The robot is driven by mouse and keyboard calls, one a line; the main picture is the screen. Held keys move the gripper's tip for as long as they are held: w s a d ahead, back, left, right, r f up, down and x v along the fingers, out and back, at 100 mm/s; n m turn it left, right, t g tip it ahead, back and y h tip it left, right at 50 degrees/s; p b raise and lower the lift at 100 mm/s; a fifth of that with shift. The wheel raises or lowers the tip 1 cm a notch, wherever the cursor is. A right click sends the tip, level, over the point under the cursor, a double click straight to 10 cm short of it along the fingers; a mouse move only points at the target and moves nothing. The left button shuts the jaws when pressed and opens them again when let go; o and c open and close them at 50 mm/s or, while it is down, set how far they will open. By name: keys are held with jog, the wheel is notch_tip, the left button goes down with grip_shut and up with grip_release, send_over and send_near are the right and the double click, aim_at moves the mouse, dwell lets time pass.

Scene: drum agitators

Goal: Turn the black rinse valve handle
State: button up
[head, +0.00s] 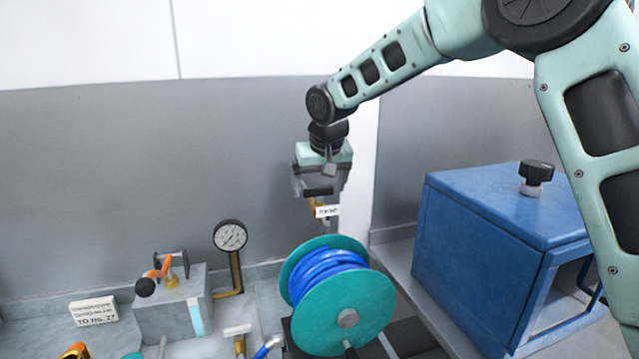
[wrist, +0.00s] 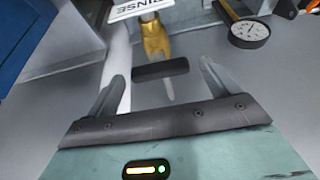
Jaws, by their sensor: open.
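The black rinse valve handle (wrist: 160,69) is a short dark bar in front of a brass valve body (wrist: 155,38), with a white RINSE label (wrist: 138,9) beside it. In the wrist view, my open gripper (wrist: 161,75) has one finger on each side of the handle, with gaps to both. I cannot tell how deep the handle sits between them. In the head view, my gripper (head: 320,182) is at the valve above the hose reel, with the label (head: 327,211) just below and the valve body mostly hidden.
A teal reel with blue hose (head: 345,310) stands below my gripper. A blue cabinet (head: 490,240) with a black knob (head: 537,172) is at right. A pressure gauge (head: 230,236) and a grey block with an orange-handled valve (head: 170,310) are at left. A grey wall is behind.

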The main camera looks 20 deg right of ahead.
jog(key=c, duration=1)
jog(key=shift+n, duration=0.3)
jog(key=n+p, duration=0.1)
jog(key=n+y+p, duration=0.1)
jog(key=n, duration=0.1)
jog(key=shift+d+r+y+p, duration=0.15)
jog(key=shift+y+p, duration=0.15)
jog(key=shift+p, duration=0.05)
jog(key=n+y+p, duration=0.1)
jog(key=n, duration=0.2)
jog(key=n+g+p, duration=0.1)
jog(key=n+p, duration=0.1)
jog(key=shift+w+d+n+y, duration=0.15)
jog(key=shift+w+n+y, duration=0.05)
jog(key=shift+n+y, duration=0.2)
jog(key=n+g+p, duration=0.1)
jog(key=n, duration=0.1)
jog(key=n+y+p, duration=0.1)
jog(key=n, duration=0.1)
jog(key=shift+w+g, duration=0.1)
jog(key=shift+g, duration=0.3)
jog(key=shift+w+n+g+p, duration=0.1)
jog(key=shift+n+g+p, duration=0.65)
jog(key=shift+n, duration=1.45)
